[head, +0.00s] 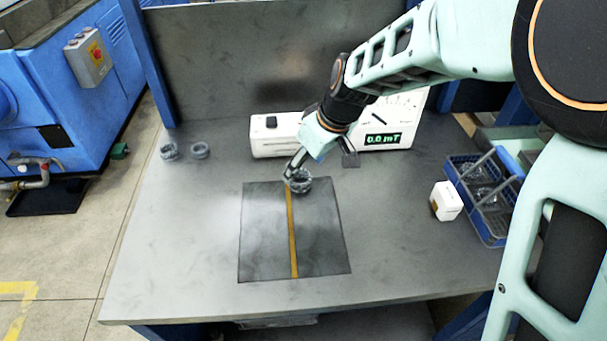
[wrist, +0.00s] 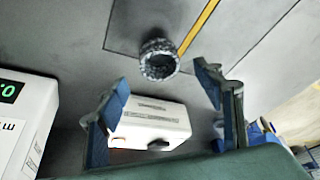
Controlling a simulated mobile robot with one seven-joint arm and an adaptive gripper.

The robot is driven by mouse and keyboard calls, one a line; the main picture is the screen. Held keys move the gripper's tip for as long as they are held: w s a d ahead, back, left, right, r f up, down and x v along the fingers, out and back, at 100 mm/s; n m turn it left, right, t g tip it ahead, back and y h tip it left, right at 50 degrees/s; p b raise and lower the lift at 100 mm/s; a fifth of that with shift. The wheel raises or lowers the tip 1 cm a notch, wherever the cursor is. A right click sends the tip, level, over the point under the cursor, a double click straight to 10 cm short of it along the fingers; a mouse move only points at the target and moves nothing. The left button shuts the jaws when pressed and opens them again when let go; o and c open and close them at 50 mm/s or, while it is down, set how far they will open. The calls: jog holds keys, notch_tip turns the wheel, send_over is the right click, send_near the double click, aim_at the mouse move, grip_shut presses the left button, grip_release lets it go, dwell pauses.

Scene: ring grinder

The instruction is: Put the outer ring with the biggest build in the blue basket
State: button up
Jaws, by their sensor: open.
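A dark grey ring (head: 300,182) sits at the far edge of the dark mat, beside its yellow stripe. In the wrist view the same ring (wrist: 159,60) lies just beyond the gap between my fingertips. Two more grey rings, one at the far left (head: 168,152) and one to its right (head: 200,150), lie side by side on the table. My gripper (head: 295,172) is open and empty at the near ring; I cannot tell whether it touches. Its fingers also show in the wrist view (wrist: 161,78). The blue basket (head: 463,208) stands at the right, with dark, indistinct items inside.
The dark mat (head: 262,245) covers the table's middle. A white box-shaped device (head: 275,145) and a meter reading 0.0 mT (head: 400,130) stand behind. A small white box (head: 446,201) stands left of the basket. The table's left side is mostly clear.

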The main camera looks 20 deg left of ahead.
jog(key=x, duration=0.4)
jog(key=shift+s+d+f, duration=0.1)
jog(key=shift+c, duration=0.5)
jog(key=c, duration=1.4)
